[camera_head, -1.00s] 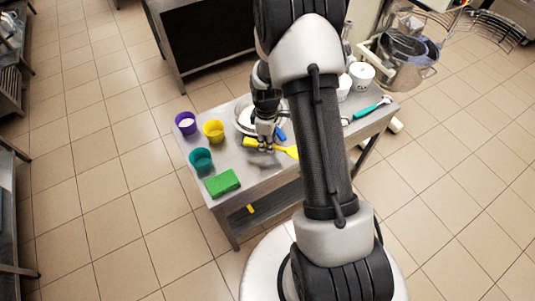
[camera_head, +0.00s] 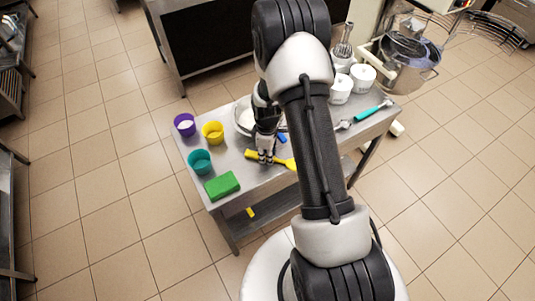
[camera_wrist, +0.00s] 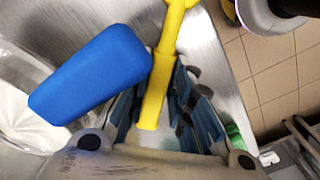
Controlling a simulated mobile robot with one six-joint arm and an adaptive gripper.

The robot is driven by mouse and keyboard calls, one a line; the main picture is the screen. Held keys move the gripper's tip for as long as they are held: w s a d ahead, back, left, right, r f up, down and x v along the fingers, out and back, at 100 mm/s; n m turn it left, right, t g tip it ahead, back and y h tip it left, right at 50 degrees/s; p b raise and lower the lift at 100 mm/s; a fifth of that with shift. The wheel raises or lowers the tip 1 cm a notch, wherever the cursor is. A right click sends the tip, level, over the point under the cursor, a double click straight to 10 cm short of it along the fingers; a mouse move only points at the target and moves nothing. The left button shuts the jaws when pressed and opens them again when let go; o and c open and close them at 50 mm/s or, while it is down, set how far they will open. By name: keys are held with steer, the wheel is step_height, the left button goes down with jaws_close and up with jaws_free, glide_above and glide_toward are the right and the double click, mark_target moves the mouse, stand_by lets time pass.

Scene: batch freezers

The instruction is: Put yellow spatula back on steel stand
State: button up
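The yellow spatula (camera_head: 287,163) is low over or resting on the top of the steel stand (camera_head: 240,178), a table-like stand with a lower shelf; which of the two I cannot tell. The spatula's far end is partly out of the wrist view and partly behind my arm in the head view.
A blue handle (camera_wrist: 92,75) lies close beside my fingers, by a metal bowl (camera_head: 243,117). Purple (camera_head: 184,125), yellow (camera_head: 213,133) and teal (camera_head: 200,162) cups and a green block (camera_head: 222,185) stand at left. White tubs (camera_head: 341,88) and a teal-handled tool (camera_head: 372,109) are at right.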

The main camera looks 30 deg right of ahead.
steer(key=shift+o, duration=0.6)
steer(key=shift+r, duration=0.15)
steer(key=shift+r+p, duration=0.3)
steer(key=shift+r, duration=0.05)
steer(key=s+a+r+m+t+p, duration=0.1)
steer(key=s+a+r+m, duration=0.15)
steer(key=r, duration=1.25)
steer(key=s+a+r+m+t+p, duration=0.1)
steer(key=s+a+r+p, duration=0.2)
steer(key=r, duration=1.2)
steer(key=s+a+r+m+t, duration=0.1)
steer(key=s+a+r+m, duration=0.1)
steer(key=s, duration=0.3)
steer(key=s+a+r+m+t, duration=0.1)
steer(key=s+a+r+m, duration=0.1)
steer(key=s+r, duration=0.2)
steer(key=s+a+r+m+b, duration=0.1)
steer(key=s+r, duration=0.3)
steer(key=s, duration=0.4)
steer(key=shift+a+m+t, duration=0.4)
steer(key=shift+a+m, duration=0.05)
steer(key=shift+a, duration=0.25)
